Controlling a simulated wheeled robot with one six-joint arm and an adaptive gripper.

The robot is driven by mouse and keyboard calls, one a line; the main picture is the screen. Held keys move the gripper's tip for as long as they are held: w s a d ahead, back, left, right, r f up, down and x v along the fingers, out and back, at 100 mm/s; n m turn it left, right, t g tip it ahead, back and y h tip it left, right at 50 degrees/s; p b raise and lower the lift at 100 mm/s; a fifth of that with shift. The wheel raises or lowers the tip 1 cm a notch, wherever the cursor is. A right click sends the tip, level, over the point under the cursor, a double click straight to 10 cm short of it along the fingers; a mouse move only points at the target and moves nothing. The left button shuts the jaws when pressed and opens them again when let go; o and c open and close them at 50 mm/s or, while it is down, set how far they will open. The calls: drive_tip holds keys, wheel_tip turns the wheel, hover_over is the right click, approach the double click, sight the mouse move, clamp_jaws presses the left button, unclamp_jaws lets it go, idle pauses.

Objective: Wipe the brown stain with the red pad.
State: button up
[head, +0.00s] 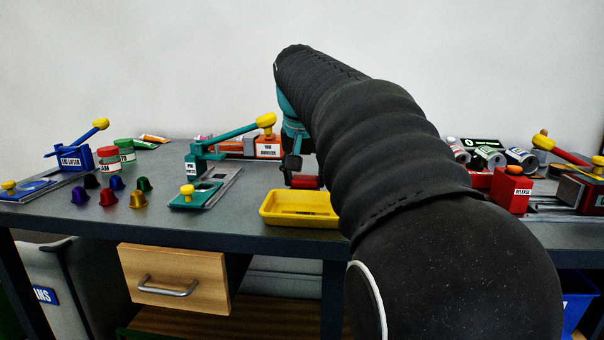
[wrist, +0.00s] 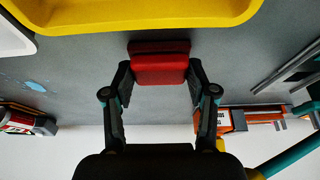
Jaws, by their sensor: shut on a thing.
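The red pad (head: 305,182) is between the fingers of my gripper (head: 292,164), just behind the yellow tray. In the wrist view the red pad (wrist: 160,62) sits between both fingertips of my gripper (wrist: 160,76), which is shut on it. The pad is low over the grey table top; I cannot tell whether it touches it. I see no brown stain in either view; my arm hides part of the table in the head view. A light blue patch (wrist: 36,86) shows on the table at the left of the wrist view.
The yellow tray (head: 299,222) is at the table's front edge, close to the pad. A teal lever press (head: 204,160) stands left of it, several coloured pods (head: 108,198) further left. A red box (head: 510,190) and several cans (head: 487,158) are right of my arm.

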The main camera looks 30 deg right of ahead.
drive_tip(key=shift+w+d+p, duration=0.7)
drive_tip(key=shift+w, duration=0.3)
drive_tip(key=shift+w+d+p, duration=0.65)
drive_tip(key=shift+w+p, duration=0.05)
drive_tip(key=shift+w, duration=0.3)
drive_tip(key=shift+r, duration=0.1)
drive_tip(key=shift+r, duration=3.05)
drive_tip(key=shift+r, duration=1.5)
